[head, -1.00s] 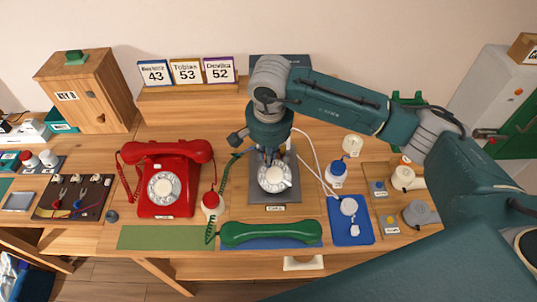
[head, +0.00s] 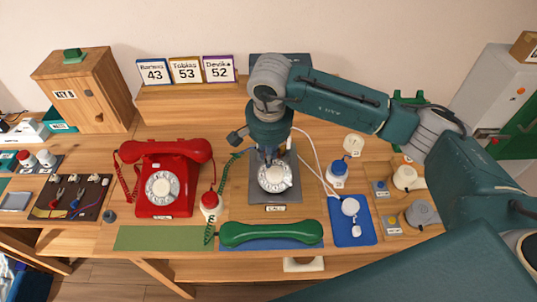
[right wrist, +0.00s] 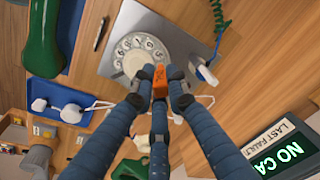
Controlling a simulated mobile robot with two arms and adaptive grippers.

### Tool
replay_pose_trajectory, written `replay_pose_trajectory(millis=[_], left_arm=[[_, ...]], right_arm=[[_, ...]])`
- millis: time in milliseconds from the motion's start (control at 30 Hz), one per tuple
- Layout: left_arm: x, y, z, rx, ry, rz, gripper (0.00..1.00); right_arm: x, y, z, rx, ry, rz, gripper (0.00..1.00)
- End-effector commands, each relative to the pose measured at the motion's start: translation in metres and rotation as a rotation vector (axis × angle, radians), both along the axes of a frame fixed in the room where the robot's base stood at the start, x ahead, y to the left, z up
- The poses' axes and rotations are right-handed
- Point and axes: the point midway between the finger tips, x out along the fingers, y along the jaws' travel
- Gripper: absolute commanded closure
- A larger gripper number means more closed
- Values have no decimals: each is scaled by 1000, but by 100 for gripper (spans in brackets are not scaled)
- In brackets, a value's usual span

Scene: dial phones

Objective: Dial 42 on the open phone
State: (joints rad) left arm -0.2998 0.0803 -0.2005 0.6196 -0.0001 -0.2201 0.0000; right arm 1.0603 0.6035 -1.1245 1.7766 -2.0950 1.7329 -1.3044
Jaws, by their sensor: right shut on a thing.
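The open phone is a grey plate with a white dial (head: 273,176). Its green handset (head: 270,234) lies off it on a blue mat in front. The right wrist view shows the dial (right wrist: 144,56) and part of the handset (right wrist: 43,38). My right gripper (head: 269,156) is over the back of the dial, pointing down. In the wrist view its fingers (right wrist: 158,82) are closed around a small orange piece (right wrist: 160,78) beside the dial's rim. Whether the piece touches the dial, I cannot tell. My left gripper is out of view.
A red phone (head: 155,187) with its handset on stands to the left. Number cards 43, 53 and 52 (head: 186,71) stand on a shelf behind. A red-topped white bottle (head: 210,203) stands between the phones. A blue tray (head: 353,232) lies to the right.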

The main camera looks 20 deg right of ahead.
Motion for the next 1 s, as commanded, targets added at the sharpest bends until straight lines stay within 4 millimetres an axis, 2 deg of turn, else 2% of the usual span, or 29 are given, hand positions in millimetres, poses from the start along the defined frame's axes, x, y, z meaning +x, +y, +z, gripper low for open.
replay_pose_trajectory(millis=[1000], left_arm=[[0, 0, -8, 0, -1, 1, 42]], right_arm=[[0, -15, 1, -1, -1, -1, 100]])
